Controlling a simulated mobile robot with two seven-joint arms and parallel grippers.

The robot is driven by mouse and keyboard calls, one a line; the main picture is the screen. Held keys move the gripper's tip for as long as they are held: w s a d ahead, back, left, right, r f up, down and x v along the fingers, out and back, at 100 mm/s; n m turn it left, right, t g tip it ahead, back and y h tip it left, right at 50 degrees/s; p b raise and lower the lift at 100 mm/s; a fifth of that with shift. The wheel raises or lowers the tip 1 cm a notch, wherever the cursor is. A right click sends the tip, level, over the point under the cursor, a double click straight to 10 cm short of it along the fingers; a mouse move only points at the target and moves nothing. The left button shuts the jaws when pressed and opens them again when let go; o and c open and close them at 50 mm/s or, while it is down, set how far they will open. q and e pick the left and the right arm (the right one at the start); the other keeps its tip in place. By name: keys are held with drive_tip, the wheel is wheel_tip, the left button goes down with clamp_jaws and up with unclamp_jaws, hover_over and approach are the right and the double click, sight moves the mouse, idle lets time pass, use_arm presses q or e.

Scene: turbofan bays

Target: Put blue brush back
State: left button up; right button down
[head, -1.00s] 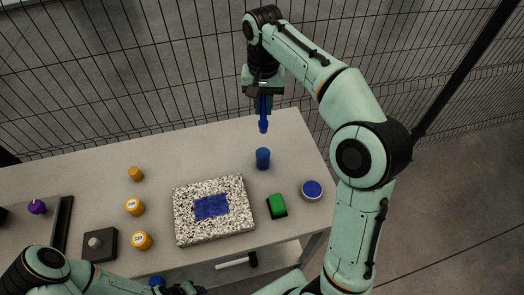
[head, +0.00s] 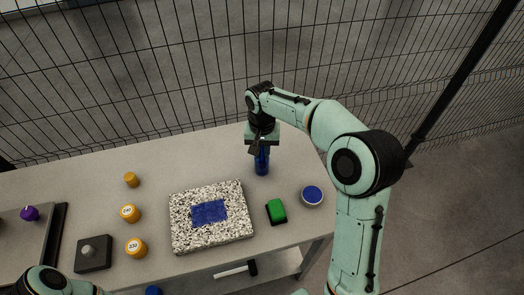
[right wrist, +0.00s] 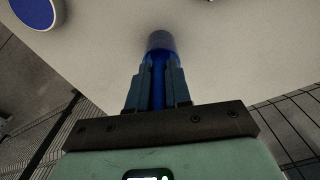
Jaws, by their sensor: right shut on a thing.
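My right gripper (head: 262,152) is shut on the blue brush (right wrist: 158,80), pointing down at the back right of the table. The brush's blue handle runs between the fingers in the right wrist view. The blue cup (head: 262,169) stands upright on the table directly under the gripper, and it also shows beyond the fingertips in the right wrist view (right wrist: 160,40). The brush's lower end meets the cup's mouth; how deep it sits inside is hidden. Part of my left arm shows at the lower left, but its gripper is out of frame.
A speckled slab (head: 183,231) with a blue patch (head: 209,212) lies mid-table. A green block (head: 277,210) and a round blue-topped tin (head: 312,195) are at right. Orange-yellow jars (head: 130,213) and a dark block with a knob (head: 93,254) stand left. Wire fence (head: 160,80) rises behind.

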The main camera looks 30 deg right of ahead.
use_arm(q)
drive_tip(key=shift+w, duration=0.1)
use_arm(e)
drive_tip(key=shift+w, duration=0.15)
drive_tip(key=shift+f, duration=0.15)
drive_tip(key=c, duration=1.1)
unclamp_jaws()
drive_tip(key=shift+o, duration=0.2)
drive_tip(key=shift+r, duration=0.2)
wheel_tip(320, 180, up, 11)
drive_tip(key=shift+r+p, duration=0.2)
drive_tip(key=shift+p, duration=0.75)
drive_tip(key=shift+r, duration=0.25)
use_arm(q)
drive_tip(key=w+r, duration=0.2)
drive_tip(key=shift+w+r, duration=0.25)
drive_tip(key=shift+w, duration=0.15)
